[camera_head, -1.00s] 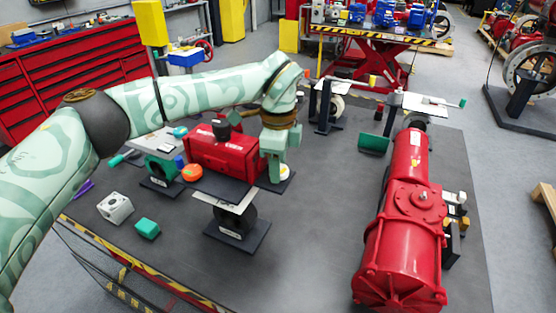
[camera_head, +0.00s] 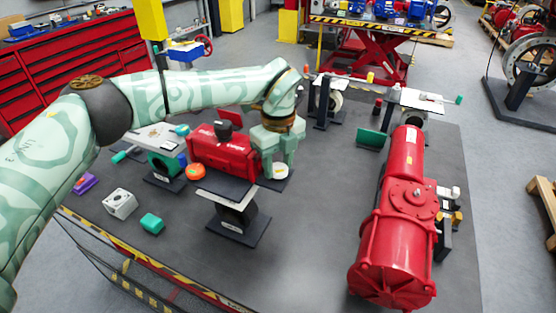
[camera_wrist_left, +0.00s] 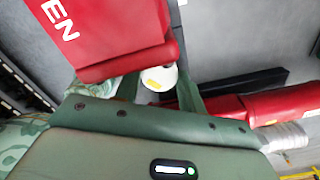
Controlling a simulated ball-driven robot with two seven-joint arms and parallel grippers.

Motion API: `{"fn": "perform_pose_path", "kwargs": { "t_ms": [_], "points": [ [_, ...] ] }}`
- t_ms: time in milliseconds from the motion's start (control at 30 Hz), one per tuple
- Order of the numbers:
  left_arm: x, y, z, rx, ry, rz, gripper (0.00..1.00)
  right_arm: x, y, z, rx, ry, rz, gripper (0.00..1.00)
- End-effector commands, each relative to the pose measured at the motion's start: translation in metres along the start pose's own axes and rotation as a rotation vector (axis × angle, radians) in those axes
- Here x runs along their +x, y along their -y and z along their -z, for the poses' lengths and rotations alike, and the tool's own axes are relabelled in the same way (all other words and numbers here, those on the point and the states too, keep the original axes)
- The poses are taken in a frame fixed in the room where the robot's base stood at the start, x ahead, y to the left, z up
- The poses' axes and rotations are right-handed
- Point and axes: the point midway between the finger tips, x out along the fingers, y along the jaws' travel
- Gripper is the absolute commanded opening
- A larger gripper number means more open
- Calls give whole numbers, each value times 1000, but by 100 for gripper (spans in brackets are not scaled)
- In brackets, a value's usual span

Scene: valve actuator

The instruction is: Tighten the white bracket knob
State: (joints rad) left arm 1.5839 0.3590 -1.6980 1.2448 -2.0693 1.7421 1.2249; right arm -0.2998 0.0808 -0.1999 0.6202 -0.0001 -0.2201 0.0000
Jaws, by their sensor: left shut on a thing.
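The white bracket knob (camera_head: 280,174) is at the right end of the red box (camera_head: 222,152), on the dark plate of a small stand. My left gripper (camera_head: 278,165) points down over the knob, with one finger on each side of it. In the left wrist view the white knob (camera_wrist_left: 158,76), with a yellow mark on it, sits between the two green fingers (camera_wrist_left: 158,92), beside the red box. The gripper is shut on the knob; the contact itself is partly hidden. My right gripper is not in view.
A large red actuator (camera_head: 405,210) lies on the right side of the grey table (camera_head: 300,245). An orange knob (camera_head: 195,171), a white block (camera_head: 120,203) and a teal block (camera_head: 151,223) are on the left. The middle front of the table is clear.

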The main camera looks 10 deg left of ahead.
Motion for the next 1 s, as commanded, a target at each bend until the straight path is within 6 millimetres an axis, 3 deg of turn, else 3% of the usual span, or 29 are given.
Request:
{"fn": "perform_pose_path", "kwargs": {
  "t_ms": [567,600,633,1000],
  "points": [
    [-2,1,-1,28,2,6,17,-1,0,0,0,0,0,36],
    [-2,1,-1,28,2,6,51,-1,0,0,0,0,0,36],
    [-2,1,-1,28,2,5,59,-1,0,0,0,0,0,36],
    [0,0,-1,26,1,0,62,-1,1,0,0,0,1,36]
  ]
}}
